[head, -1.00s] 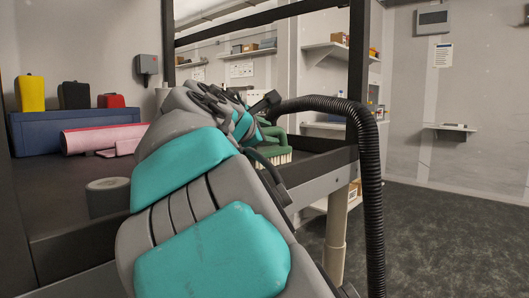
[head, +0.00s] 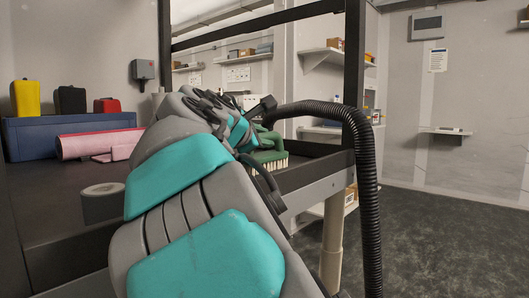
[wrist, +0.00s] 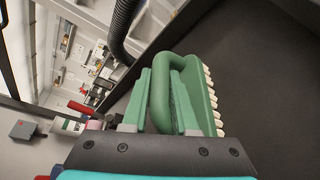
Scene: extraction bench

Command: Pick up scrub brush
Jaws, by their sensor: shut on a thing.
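The scrub brush (head: 268,158) is green with pale bristles. In the head view it shows past the end of my arm, over the right part of the dark bench, partly hidden by the arm. In the wrist view the brush (wrist: 205,95) has its looped handle between the fingers of my gripper (wrist: 160,115), bristles to the right. My gripper is shut on the handle. In the head view my gripper is largely hidden behind my wrist. I cannot tell whether the bristles touch the bench.
A blue bin (head: 68,134) with yellow, black and red containers stands at the back left, a pink roll (head: 90,143) before it. A grey roll (head: 103,203) lies nearer. A black hose (head: 362,170) and frame post (head: 354,75) stand right of the brush.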

